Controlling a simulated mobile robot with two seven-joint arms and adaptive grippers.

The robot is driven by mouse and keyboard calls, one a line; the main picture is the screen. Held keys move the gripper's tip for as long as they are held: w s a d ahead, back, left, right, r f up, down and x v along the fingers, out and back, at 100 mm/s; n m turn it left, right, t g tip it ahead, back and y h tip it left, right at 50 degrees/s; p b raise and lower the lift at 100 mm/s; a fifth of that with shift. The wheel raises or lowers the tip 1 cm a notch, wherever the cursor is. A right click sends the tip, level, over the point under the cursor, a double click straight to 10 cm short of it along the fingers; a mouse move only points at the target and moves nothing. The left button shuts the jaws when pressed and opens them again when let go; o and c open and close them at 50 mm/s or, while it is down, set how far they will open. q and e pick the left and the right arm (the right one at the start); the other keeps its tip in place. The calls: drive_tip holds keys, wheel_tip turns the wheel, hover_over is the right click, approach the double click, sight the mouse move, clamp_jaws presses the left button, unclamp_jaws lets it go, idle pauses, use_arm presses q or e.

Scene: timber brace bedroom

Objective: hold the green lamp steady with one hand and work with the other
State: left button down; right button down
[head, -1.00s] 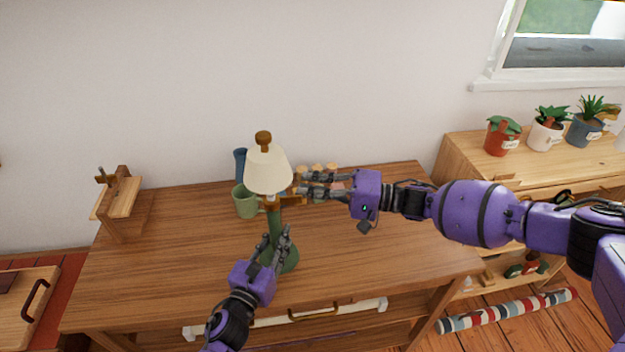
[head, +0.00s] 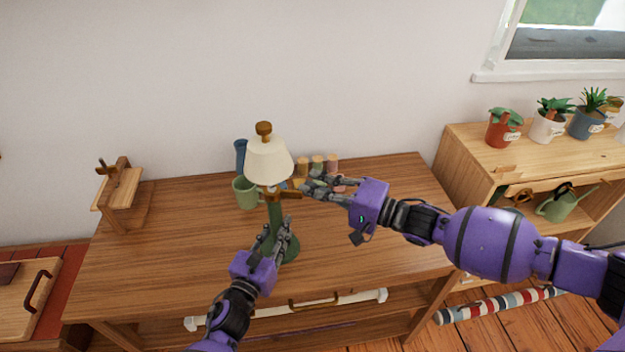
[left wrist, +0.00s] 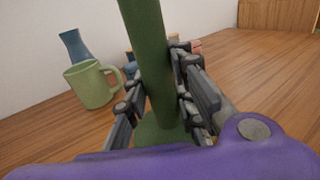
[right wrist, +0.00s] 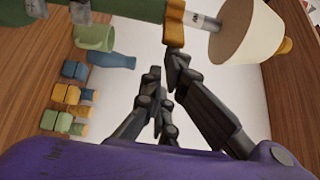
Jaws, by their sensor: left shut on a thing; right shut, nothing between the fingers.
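The green lamp (head: 276,215) stands upright on the wooden desk, with a cream shade (head: 268,160) and a brown knob on top. An orange-brown piece (right wrist: 174,22) sits on its neck below the shade. My left gripper (head: 282,232) is shut on the green stem above the round base; the left wrist view shows the stem (left wrist: 148,60) between its fingers. My right gripper (head: 308,186) is shut and empty, just right of the neck. In the right wrist view one fingertip is close to the orange-brown piece; I cannot tell whether they touch.
Behind the lamp stand a green mug (head: 246,192), a blue vase (head: 241,154) and several coloured spool-like pieces (head: 318,164). A small wooden stand (head: 120,195) is at the desk's left. A shelf with potted plants (head: 503,128) is at right. The desk's front left is clear.

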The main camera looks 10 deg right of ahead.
sight(297, 197)
drive_tip(key=shift+s+a+m+t+h, duration=0.4)
drive_tip(key=shift+s+m+t+h, duration=0.55)
drive_tip(key=shift+s+h, duration=0.25)
drive_tip(key=shift+s+a+m+t+h, duration=0.35)
drive_tip(key=shift+s+m+t+h, duration=0.6)
drive_tip(key=shift+s+h, duration=0.25)
drive_tip(key=shift+s+a+m+t+h, duration=0.4)
drive_tip(key=shift+s+m+t+h, duration=0.6)
drive_tip(key=shift+s, duration=0.3)
drive_tip(key=shift+s+a, duration=0.95)
drive_tip(key=shift+a, duration=0.3)
